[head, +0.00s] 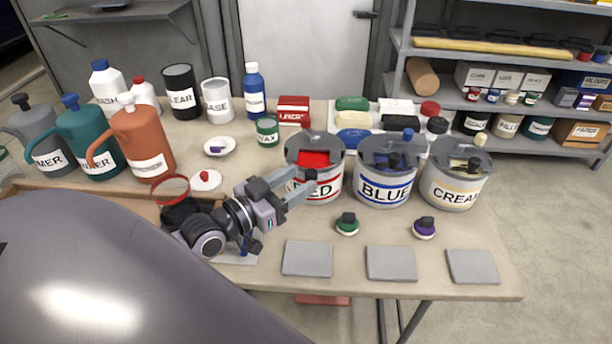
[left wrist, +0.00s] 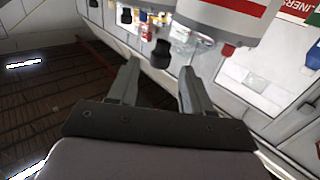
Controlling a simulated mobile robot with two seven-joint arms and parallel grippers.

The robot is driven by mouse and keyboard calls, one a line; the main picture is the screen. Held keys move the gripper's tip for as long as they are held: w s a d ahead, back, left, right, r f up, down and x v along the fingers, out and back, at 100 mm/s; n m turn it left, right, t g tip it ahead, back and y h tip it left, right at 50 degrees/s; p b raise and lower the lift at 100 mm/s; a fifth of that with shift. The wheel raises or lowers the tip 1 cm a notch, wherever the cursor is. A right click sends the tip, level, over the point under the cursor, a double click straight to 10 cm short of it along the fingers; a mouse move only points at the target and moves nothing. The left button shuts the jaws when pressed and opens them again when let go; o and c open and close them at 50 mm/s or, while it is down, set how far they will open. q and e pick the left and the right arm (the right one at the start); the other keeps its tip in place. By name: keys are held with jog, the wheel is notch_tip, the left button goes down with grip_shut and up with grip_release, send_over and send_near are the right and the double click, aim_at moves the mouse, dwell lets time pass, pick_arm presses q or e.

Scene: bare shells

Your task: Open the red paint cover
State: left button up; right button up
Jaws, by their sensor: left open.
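The red paint pot (head: 328,190) is a grey can with a "RED" label, standing on the table. Its grey cover (head: 313,141) has a red area showing in the top, and a dark knob (head: 311,175) shows at its front. My left gripper (head: 304,183) is open and empty, with its fingers pointing at the front of this pot and partly hiding the label. In the left wrist view the two fingers (left wrist: 160,82) are spread apart, with a dark knob (left wrist: 161,54) just beyond their tips and a white can with a red band above. I cannot tell whether they touch.
The blue pot (head: 384,190) and cream pot (head: 452,193) stand to the right. A green-based knob (head: 347,224), a purple knob (head: 424,228) and grey tiles (head: 307,258) lie in front. Jugs (head: 141,140) stand left; a green tin (head: 267,131) stands behind the gripper.

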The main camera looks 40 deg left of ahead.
pick_arm(q)
jog(key=shift+v, duration=1.4)
jog(key=shift+s, duration=0.1)
